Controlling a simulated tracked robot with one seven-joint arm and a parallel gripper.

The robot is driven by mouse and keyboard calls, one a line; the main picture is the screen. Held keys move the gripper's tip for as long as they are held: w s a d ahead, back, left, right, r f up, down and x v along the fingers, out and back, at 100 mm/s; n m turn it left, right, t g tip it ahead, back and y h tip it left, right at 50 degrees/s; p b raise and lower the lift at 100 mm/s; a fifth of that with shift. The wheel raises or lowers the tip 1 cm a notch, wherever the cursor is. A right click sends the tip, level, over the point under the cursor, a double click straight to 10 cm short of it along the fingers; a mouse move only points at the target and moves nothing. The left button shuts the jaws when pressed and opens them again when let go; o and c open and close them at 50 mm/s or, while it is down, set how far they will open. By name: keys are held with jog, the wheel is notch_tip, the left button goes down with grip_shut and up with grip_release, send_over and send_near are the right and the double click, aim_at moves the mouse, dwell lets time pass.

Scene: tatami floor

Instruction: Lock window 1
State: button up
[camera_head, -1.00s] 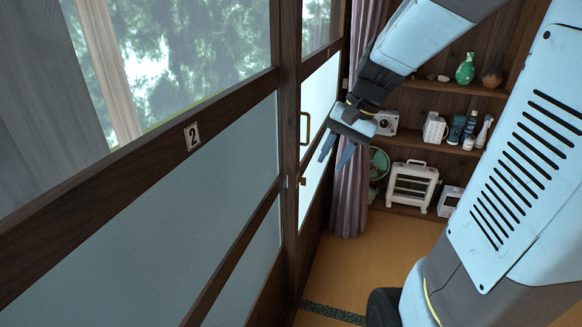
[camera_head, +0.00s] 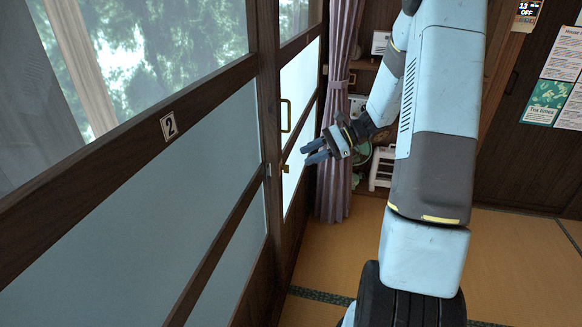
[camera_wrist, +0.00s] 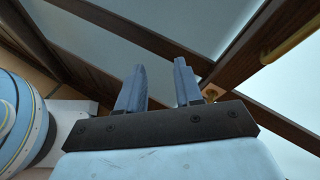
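The sliding window panel marked 2 (camera_head: 168,126) fills the left of the head view. Beyond it is another panel (camera_head: 298,95), whose number I cannot see. That panel has a tall brass handle (camera_head: 286,116) and a small brass lock knob (camera_head: 285,169) below it. In the wrist view, the handle (camera_wrist: 291,38) is at upper right and the knob (camera_wrist: 211,94) is just right of the right finger. My gripper (camera_head: 308,153) is open and empty, its fingers pointing left toward the far panel, apart from the knob in the head view. My gripper (camera_wrist: 159,88) also shows in the wrist view.
A purple curtain (camera_head: 338,110) hangs beside the far panel, just behind my gripper. My arm partly hides a shelf with a white appliance (camera_head: 382,167). Posters (camera_head: 556,93) hang on the right wall. Tatami floor (camera_head: 510,255) is clear at right.

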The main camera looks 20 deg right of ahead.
aim_at(286, 169)
jog(key=w+d+f+m+t+y, duration=0.1)
jog(key=w+d+f+m+t, duration=0.25)
jog(key=d+f, duration=0.2)
jog(key=w+d+f+m+t+y, duration=0.1)
jog(key=w+d+f+m+t, duration=0.3)
jog(key=f, duration=0.3)
jog(key=w+a+m, duration=0.1)
jog(key=w+a, duration=0.5)
jog(key=a, duration=0.6)
jog(key=shift+f, duration=0.2)
jog(key=shift+a, duration=0.1)
grip_shut()
